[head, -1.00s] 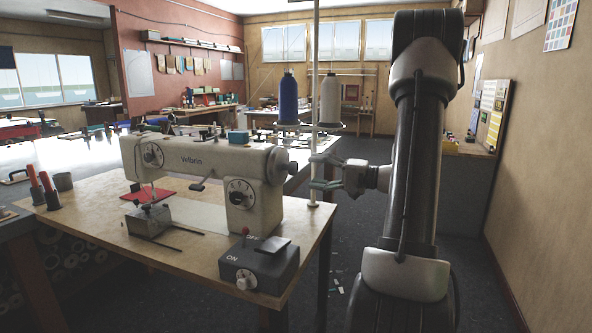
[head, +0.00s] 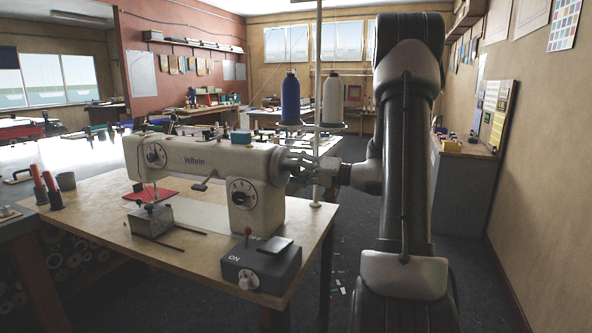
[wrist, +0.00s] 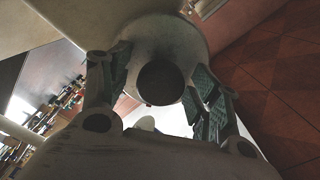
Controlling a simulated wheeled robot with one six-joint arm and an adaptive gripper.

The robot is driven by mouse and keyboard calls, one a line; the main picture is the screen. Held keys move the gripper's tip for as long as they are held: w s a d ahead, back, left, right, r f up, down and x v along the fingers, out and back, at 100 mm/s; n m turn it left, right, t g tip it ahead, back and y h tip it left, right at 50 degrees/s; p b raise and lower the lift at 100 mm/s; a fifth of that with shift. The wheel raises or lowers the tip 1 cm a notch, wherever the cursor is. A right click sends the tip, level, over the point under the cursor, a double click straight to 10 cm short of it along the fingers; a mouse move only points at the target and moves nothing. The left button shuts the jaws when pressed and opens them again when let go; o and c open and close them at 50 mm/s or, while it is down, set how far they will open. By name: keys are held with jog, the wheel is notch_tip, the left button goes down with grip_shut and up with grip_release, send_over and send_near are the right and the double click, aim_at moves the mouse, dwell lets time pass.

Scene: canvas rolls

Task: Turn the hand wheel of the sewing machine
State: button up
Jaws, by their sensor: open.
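The cream sewing machine (head: 205,160) stands on a wooden table. In the wrist view its round hand wheel (wrist: 165,45) shows as a pale disc with a dark round hub (wrist: 161,82) at its middle. My gripper (wrist: 156,95) is open, with one green-padded finger on each side of the hub. I cannot tell whether the pads touch the wheel.
A white thread-stand pole (head: 317,165) rises close beside my gripper, with a blue spool (head: 290,100) and a pale spool (head: 332,102). A dark switch box (head: 262,265) sits at the table's front edge.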

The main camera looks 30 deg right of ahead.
jog(key=shift+c, duration=0.3)
jog(key=c, duration=1)
